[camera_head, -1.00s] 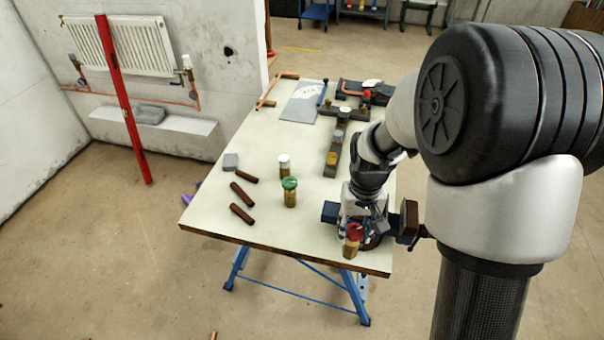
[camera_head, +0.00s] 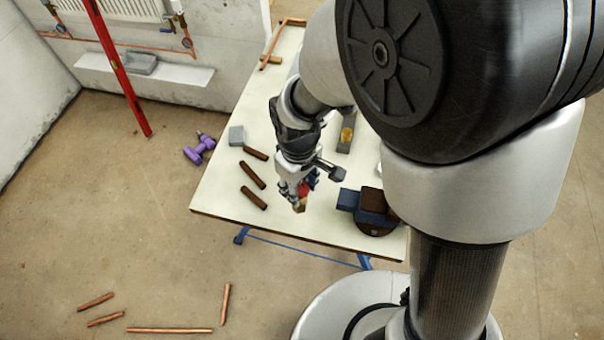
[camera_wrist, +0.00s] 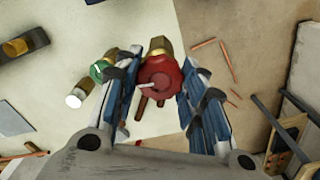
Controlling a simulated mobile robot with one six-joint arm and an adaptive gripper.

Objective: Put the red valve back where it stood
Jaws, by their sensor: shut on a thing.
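The red valve, with a red handwheel (camera_head: 305,187) and a brass body (camera_head: 299,206), is at my gripper's fingertips above the front part of the pale workbench (camera_head: 228,196). My gripper (camera_head: 301,194) points down and is shut on it. In the wrist view the red handwheel (camera_wrist: 160,77) lies between the two blue-grey fingers (camera_wrist: 163,72), with the brass body (camera_wrist: 159,46) sticking out beyond. A green-capped valve (camera_wrist: 102,70) shows partly behind the left finger, and a white-capped valve (camera_wrist: 78,95) stands beside it. Both are hidden in the head view.
A blue and brown vise (camera_head: 366,207) sits at the bench's front right. A purple tool (camera_head: 199,149) and copper pipes (camera_head: 170,330) lie on the floor. The front left bench corner is clear.

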